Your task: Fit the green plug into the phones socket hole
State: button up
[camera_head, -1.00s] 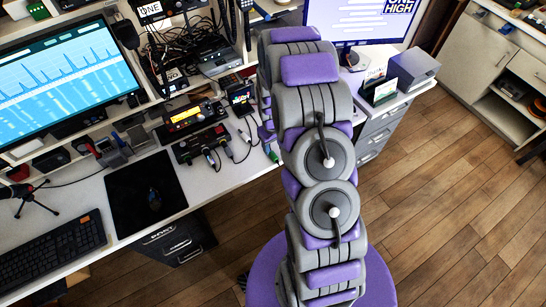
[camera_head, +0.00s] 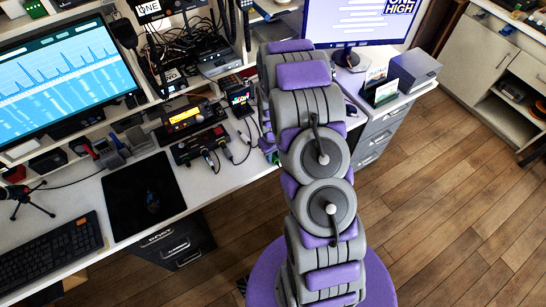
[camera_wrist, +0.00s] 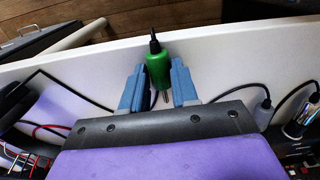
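The green plug (camera_wrist: 158,70) shows in the wrist view between the two blue fingers of my gripper (camera_wrist: 159,78). The fingers flank it closely, with no clear gap on either side, and appear shut on it. A black cable leaves its far end, and its metal tip points back toward my palm. In the head view my arm hides most of the gripper. A black device with cables plugged into its front (camera_head: 200,146) sits on the desk left of my arm. The phones label and its socket hole cannot be made out.
The white desk (camera_head: 228,181) has a black mouse mat (camera_head: 145,196), a keyboard (camera_head: 50,251) and a large monitor (camera_head: 58,80). A radio with a lit amber display (camera_head: 186,118) stands behind the cabled device. Loose cables (camera_wrist: 70,92) lie beside my gripper.

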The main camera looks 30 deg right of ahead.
grip_shut()
jog(key=shift+r, duration=0.1)
dwell(0.4)
